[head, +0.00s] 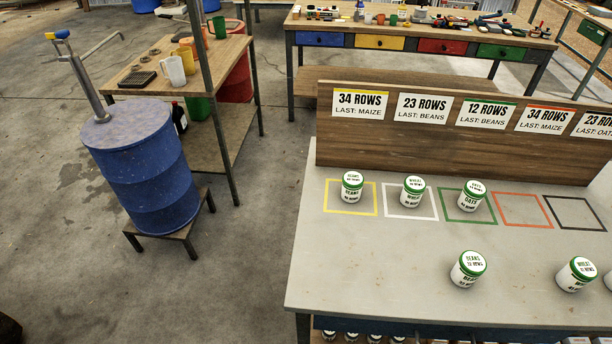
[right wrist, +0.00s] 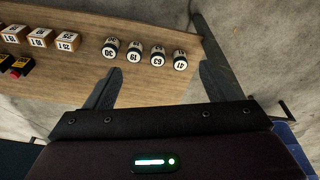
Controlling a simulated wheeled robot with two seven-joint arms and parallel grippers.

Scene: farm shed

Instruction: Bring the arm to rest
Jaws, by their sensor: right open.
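My right gripper (right wrist: 160,68) shows in the right wrist view, its two dark fingers apart with nothing between them. Beyond the fingertips is a wooden board (right wrist: 150,85) with several small numbered cylinders (right wrist: 134,50). Whether the fingers touch the board I cannot tell. Neither gripper nor arm shows in the head view. There, white jars with green lids stand on a grey workbench (head: 350,270): one in the yellow frame (head: 352,187), one in the white frame (head: 413,191) and one in the green frame (head: 473,196).
More jars (head: 468,268) stand nearer the front of the bench. The red frame (head: 523,210) and black frame (head: 575,213) are empty. Row signs (head: 424,109) line the backboard. A blue drum (head: 145,165) stands at left, with open floor (head: 250,230) between.

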